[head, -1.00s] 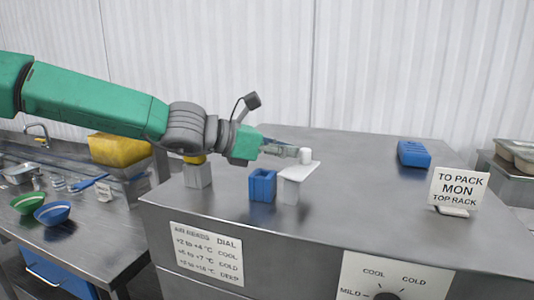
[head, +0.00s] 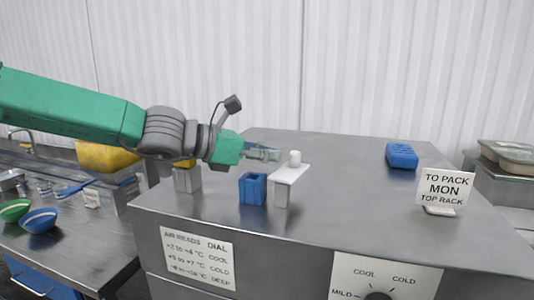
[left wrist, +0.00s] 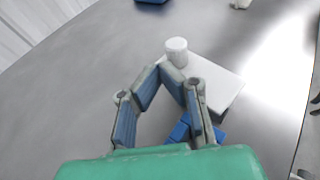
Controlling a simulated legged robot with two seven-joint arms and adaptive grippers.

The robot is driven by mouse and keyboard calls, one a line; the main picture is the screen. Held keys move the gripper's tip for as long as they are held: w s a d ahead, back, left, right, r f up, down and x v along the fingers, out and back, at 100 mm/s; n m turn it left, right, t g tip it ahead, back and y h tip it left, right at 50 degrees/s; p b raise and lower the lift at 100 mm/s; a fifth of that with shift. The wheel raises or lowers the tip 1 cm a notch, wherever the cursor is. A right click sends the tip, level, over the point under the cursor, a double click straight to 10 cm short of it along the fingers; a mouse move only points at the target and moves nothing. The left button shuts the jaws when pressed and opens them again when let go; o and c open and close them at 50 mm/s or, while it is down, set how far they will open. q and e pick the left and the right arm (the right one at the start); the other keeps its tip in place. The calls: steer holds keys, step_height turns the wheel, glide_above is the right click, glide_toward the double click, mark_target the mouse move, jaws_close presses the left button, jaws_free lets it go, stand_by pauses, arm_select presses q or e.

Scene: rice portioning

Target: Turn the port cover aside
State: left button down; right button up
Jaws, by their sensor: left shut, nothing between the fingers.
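The port cover is a flat white plate (head: 288,174) with a short round white knob (head: 295,158) on top. It lies on a small grey block (head: 283,194) on the steel top. In the left wrist view the plate (left wrist: 218,83) and knob (left wrist: 177,50) lie just beyond my fingertips. My left gripper (head: 279,155) is shut and empty, beside the knob on its left in the head view. Whether the tips touch the knob or plate is hard to tell. My right gripper is not in view.
A blue open box (head: 253,189) stands just left of the cover. Another grey block (head: 187,180) is further left, under my arm. A blue object (head: 401,156) lies at the back right, and a sign (head: 443,190) stands at right. The steel top between is clear.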

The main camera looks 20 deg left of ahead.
arm_select(q)
steer(key=v, duration=1.1)
steer(key=shift+a, duration=0.35)
steer(key=shift+s+d+r, duration=0.1)
